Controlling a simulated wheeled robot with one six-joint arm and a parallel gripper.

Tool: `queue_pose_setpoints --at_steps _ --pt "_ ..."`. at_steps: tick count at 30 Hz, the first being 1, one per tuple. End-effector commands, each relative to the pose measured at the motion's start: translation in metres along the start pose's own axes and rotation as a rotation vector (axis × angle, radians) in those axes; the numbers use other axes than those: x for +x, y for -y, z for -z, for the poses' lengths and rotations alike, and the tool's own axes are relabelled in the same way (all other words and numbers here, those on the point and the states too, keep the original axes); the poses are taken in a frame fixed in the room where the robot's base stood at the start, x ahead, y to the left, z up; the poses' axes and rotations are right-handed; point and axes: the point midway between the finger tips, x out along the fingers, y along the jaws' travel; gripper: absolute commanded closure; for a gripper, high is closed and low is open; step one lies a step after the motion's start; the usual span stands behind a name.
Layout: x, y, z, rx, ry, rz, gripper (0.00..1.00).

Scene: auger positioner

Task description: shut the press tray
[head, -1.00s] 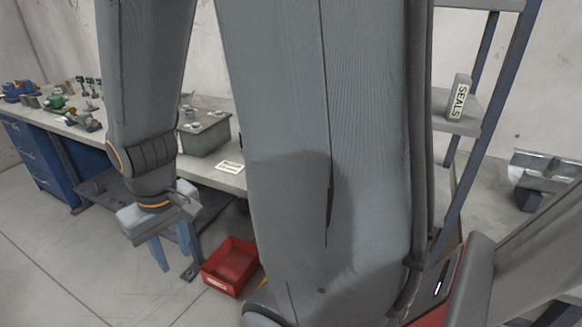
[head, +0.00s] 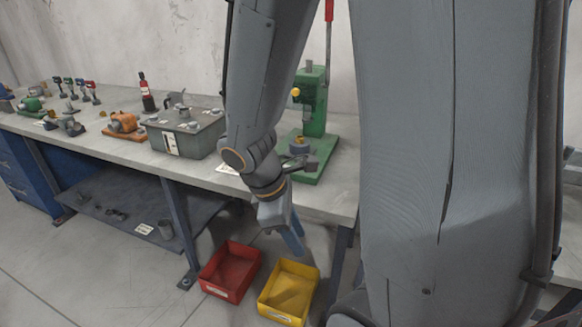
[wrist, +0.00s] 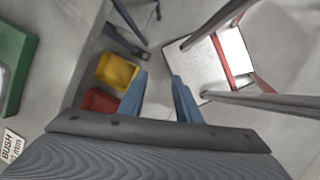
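A green press (head: 314,105) with a red lever stands at the right end of the bench in the head view. Its green base (head: 310,172) is partly hidden by my arm. A green corner, likely the same base, shows at the left edge of the wrist view (wrist: 14,65). I cannot make out a separate tray on the press. My gripper (head: 292,240) hangs in front of the bench edge, below the top and left of the press base. In the wrist view my gripper (wrist: 160,78) has its two blue fingers apart, with nothing between them.
A red bin (head: 230,272) and a yellow bin (head: 290,292) stand on the floor below my gripper. A grey-green box (head: 185,138) and several small tools occupy the bench (head: 110,150). A pale panel with a red edge (wrist: 205,72) is right of my fingers.

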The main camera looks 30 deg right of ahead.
Motion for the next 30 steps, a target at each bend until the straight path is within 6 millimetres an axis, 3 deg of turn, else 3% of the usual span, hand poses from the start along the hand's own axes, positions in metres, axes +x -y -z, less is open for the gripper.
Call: queue_pose_setpoints --at_steps 1,3,8,11,15,18,24,30 --pt "0.014 -0.01 -0.008 -0.191 0.082 -0.022 0.69" --pt "0.024 -0.028 -0.022 -0.466 0.204 -0.052 0.69" --pt "0.032 -0.085 -0.038 -1.07 0.514 -0.091 0.69" --pt "0.028 -0.127 -0.032 -1.421 0.735 -0.098 0.69" --pt "0.014 -0.18 -0.003 -1.835 1.065 -0.087 0.69" --pt "0.003 -0.204 0.022 -2.025 1.263 -0.071 0.69" --pt "-0.011 -0.225 0.053 -2.197 1.491 -0.048 0.69" --pt "-0.011 -0.238 0.057 -2.225 1.538 -0.041 0.69"
